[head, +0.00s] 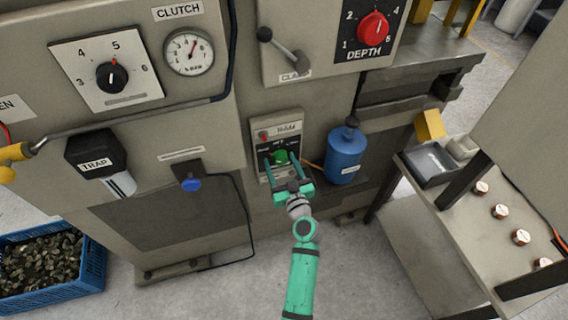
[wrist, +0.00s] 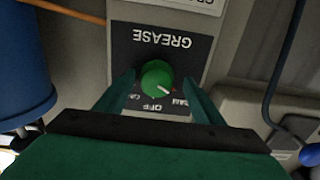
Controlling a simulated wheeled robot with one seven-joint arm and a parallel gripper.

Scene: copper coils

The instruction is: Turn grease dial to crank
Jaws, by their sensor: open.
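The grease dial is a green round knob (wrist: 157,78) on a black plate marked GREASE (wrist: 165,42), which appears upside down in the wrist view. OFF and other small markings sit around the knob, and a pale pointer line on it points to the lower right there. In the head view the green knob (head: 280,157) sits low on a grey panel. My gripper (wrist: 160,90) is open, with one finger on each side of the knob. I cannot tell whether the fingers touch it. My gripper also shows in the head view (head: 280,165).
A blue bottle (head: 345,155) stands just right of the grease panel, with an orange tube beside it. A blue knob (head: 191,184) with a black cable is to the left. A red DEPTH dial (head: 373,27) and a lever (head: 285,50) are above. A table (head: 450,205) stands at right.

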